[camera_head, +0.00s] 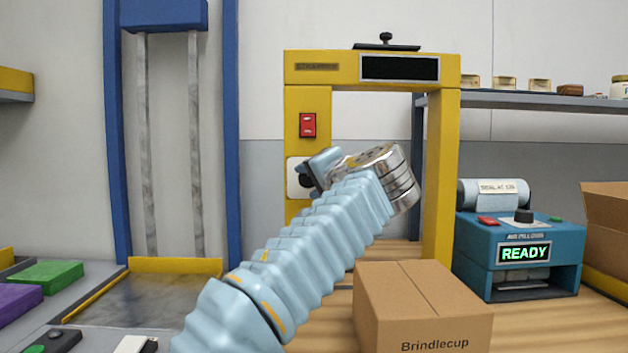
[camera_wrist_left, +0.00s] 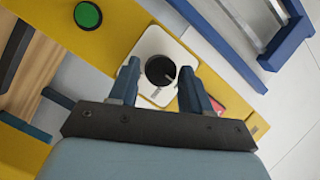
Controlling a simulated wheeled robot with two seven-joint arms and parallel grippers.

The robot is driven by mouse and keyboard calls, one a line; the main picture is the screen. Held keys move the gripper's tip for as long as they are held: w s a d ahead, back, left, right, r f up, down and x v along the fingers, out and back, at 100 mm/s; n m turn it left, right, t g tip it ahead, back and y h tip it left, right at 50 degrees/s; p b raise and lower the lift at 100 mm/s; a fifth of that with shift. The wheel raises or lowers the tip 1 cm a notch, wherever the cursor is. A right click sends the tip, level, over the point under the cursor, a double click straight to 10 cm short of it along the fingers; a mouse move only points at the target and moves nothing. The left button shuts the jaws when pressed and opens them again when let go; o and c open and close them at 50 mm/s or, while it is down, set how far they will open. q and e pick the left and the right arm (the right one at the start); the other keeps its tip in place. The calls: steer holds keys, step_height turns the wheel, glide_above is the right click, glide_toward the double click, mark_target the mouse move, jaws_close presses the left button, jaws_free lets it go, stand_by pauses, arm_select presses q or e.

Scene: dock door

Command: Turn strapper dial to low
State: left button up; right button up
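The strapper is a yellow arch (camera_head: 440,150) with a dark display, standing behind my left arm in the head view. Its dial is a black round knob (camera_wrist_left: 160,71) on a white plate (camera_wrist_left: 150,45), with a light mark toward its right edge. In the head view the plate (camera_head: 292,180) is partly hidden by my left gripper (camera_head: 312,175). In the left wrist view the two fingers of my left gripper (camera_wrist_left: 160,82) are apart, one on each side of the knob. I cannot tell whether they touch it. My right gripper is not in view.
A red switch (camera_head: 308,125) sits above the dial, and a green button (camera_wrist_left: 88,15) shows on the yellow panel. A cardboard box (camera_head: 420,300) stands in front of the arch.

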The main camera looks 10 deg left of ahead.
arm_select(q)
steer(key=shift+o, duration=1)
steer(key=b+v, duration=0.1)
steer(key=v, duration=1.2)
steer(key=shift+s+d+b, duration=0.25)
steer(key=shift+s+b, duration=0.05)
steer(key=shift+s, duration=0.05)
